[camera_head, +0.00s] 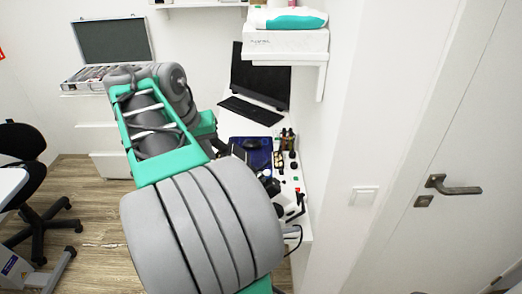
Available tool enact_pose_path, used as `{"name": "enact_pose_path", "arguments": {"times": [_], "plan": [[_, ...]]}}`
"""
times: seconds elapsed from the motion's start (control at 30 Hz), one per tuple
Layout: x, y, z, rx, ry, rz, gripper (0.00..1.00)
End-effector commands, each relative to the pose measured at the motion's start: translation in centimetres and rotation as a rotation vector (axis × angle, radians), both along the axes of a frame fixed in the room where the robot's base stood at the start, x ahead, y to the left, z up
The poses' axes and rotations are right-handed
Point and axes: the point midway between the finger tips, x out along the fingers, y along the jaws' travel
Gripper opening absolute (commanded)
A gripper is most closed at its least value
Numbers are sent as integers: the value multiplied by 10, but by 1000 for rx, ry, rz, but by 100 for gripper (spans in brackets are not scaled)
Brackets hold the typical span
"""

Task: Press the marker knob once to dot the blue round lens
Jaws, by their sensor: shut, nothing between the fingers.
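My own grey and green arm fills the middle of the head view and covers part of the desk. My gripper is not visible; the arm hides that area or it is out of view. A black and white instrument (291,206) stands on the narrow white desk, partly behind my arm. It has small dark parts and a tiny red spot, but I cannot make out which part is the marker knob. I cannot pick out the blue round lens.
On the white desk (236,123) are a monitor (262,78), a keyboard (251,110), a blue mat (259,158) and small dark items. A wall shelf (318,62) overhangs the desk. An open case (113,52) stands at the left. A door (440,150) is at the right.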

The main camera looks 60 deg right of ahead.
Motion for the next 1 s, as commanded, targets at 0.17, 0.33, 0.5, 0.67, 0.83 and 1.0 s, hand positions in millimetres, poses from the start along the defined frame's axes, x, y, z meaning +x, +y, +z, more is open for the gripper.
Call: {"name": "enact_pose_path", "arguments": {"times": [0.17,0.33,0.5,0.67,0.83,1.0], "plan": [[-57,-65,42,4,-5,-337,0],[-64,-70,43,5,-9,-379,0],[-64,-70,43,3,-9,-376,0],[-66,-74,29,3,-9,-377,0],[-72,-84,-3,4,-9,-378,0],[-77,-96,-37,5,-8,-377,0]]}}
